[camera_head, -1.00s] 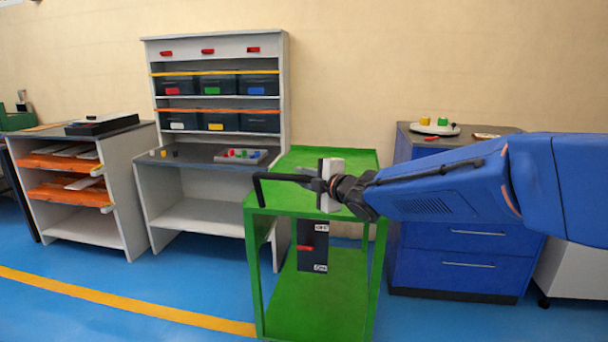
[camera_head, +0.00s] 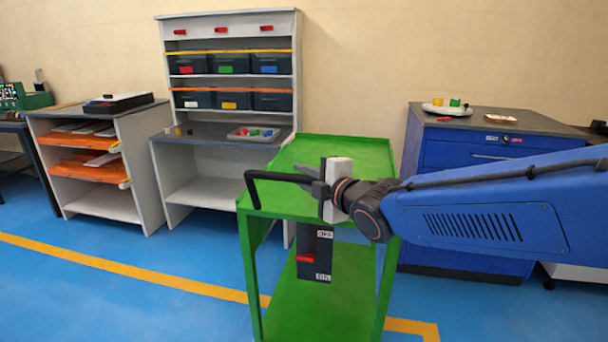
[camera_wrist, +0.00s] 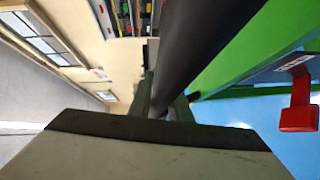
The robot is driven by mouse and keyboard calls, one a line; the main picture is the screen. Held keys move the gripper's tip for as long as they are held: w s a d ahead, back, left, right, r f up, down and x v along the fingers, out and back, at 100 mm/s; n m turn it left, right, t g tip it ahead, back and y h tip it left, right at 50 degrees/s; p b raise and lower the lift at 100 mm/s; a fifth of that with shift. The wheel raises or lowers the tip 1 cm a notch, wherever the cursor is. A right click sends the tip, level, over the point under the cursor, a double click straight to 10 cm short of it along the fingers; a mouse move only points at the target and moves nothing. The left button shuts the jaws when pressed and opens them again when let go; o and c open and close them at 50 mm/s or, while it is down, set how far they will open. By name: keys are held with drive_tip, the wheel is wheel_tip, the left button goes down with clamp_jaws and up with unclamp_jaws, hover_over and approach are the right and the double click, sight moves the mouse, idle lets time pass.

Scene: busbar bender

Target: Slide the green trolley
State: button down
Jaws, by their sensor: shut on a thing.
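The green trolley (camera_head: 360,150) stands in the middle of the head view, with a flat top tray, thin legs and a lower shelf. A black handle bar (camera_head: 282,176) sticks out along its near edge. My gripper (camera_head: 318,186) reaches in from the right and is shut on this handle. In the wrist view the dark handle bar (camera_wrist: 200,50) runs between the fingers, with green trolley surface to its right. A dark box with a red switch (camera_head: 306,258) hangs below the gripper at the trolley's near side. The gripper hides part of the handle.
A grey shelf unit (camera_head: 296,60) with several bins stands behind at left, beside a low rack (camera_head: 140,150) with orange shelves. A blue cabinet (camera_head: 430,155) stands close behind the trolley at right. A yellow floor line (camera_head: 130,273) crosses open blue floor at left.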

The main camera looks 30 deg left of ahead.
drive_tip(key=shift+f, duration=0.1)
drive_tip(key=c, duration=1.6)
unclamp_jaws()
drive_tip(key=shift+c, duration=0.2)
drive_tip(key=v, duration=1.7)
drive_tip(key=shift+d, duration=0.25)
